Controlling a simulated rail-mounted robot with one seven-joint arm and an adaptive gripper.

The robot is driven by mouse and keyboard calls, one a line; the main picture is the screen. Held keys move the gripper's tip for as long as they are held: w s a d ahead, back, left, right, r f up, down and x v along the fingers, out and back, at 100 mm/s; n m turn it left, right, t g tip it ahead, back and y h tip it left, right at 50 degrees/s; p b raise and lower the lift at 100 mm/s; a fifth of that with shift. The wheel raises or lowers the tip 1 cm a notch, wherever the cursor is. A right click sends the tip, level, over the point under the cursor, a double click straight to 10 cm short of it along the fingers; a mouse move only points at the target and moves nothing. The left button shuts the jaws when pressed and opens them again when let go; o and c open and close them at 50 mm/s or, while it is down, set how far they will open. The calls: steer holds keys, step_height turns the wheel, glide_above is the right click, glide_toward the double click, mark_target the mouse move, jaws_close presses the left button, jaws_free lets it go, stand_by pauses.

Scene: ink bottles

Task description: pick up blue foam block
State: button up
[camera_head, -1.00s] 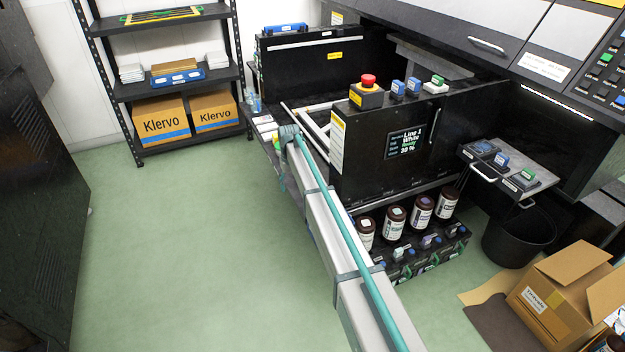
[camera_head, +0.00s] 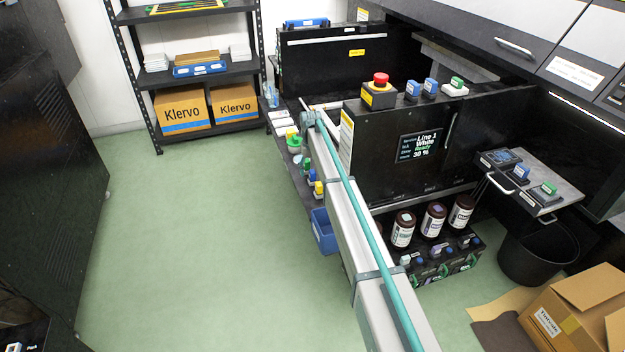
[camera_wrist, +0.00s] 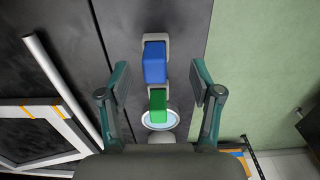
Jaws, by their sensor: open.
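In the wrist view a blue block (camera_wrist: 154,62) sits in a pale grey holder on a dark surface. A green block (camera_wrist: 158,105) is just below it in the picture, over a round whitish dish (camera_wrist: 160,120). My gripper (camera_wrist: 160,80) is open, with one teal finger on each side of this row and nothing held. The blue block lies between and slightly beyond the fingertips; contact is not visible. In the head view my gripper (camera_head: 307,118) is over the left edge of the dark bench, near a green item (camera_head: 294,143). Small blue and yellow items stand further along that edge.
A pale frame (camera_wrist: 40,130) and a rod (camera_wrist: 62,90) lie left of my gripper. The bench edge drops to open green floor (camera_head: 210,230). A blue bin (camera_head: 322,230) is at the bench's side. A black machine panel (camera_head: 400,150) rises to the right.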

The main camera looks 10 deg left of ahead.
mark_target(312, 178)
steer(key=f, duration=0.5)
steer(key=shift+d, duration=0.25)
steer(key=c, duration=1)
